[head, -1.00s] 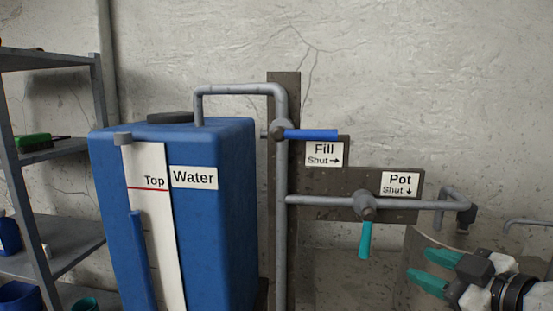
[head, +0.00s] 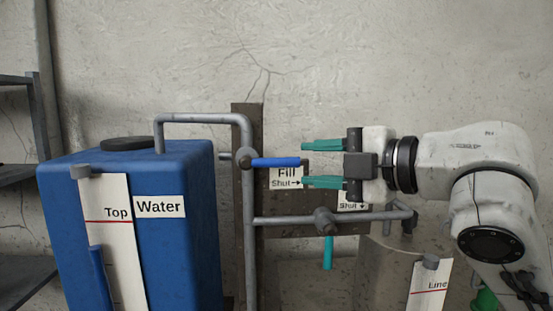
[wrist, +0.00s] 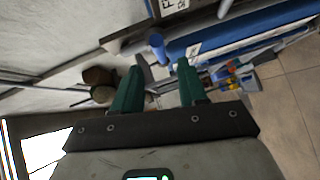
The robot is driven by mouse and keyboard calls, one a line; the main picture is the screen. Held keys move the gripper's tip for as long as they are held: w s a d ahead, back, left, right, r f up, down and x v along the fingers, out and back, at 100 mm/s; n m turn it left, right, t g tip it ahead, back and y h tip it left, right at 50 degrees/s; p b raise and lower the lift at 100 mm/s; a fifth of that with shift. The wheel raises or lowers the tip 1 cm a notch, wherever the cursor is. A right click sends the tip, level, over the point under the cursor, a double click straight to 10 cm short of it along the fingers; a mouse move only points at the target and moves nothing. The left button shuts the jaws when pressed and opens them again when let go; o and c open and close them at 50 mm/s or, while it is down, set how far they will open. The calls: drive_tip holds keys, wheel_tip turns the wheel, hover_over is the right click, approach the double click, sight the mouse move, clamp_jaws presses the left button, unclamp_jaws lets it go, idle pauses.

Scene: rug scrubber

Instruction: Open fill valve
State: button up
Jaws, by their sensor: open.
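The fill valve has a blue lever (head: 277,162) that sticks out to the right, level, from a grey pipe joint (head: 246,158). Its sign (head: 285,177) reads "Fill, Shut" with an arrow to the right, so the lever points the shut way. My gripper (head: 304,165) is open, with teal fingers pointing left, one above and one below the lever's free end. In the wrist view the lever's blue end (wrist: 157,42) shows ahead of the gap between my open fingers (wrist: 158,70). I cannot tell whether the tips touch the lever.
A blue water tank (head: 185,255) with a white gauge strip stands at the left. The pot valve's teal handle (head: 328,253) hangs down below my gripper, and its sign is partly hidden. A grey pipe (head: 285,221) runs across to the right. A second gauge (head: 428,290) is at lower right.

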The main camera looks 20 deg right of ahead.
sight(285, 163)
drive_tip(key=p+x, duration=0.1)
drive_tip(key=x, duration=0.6)
drive_tip(key=shift+w+a+p, duration=0.15)
drive_tip(key=shift+w+p, duration=0.2)
drive_tip(key=shift+w, duration=0.05)
clamp_jaws()
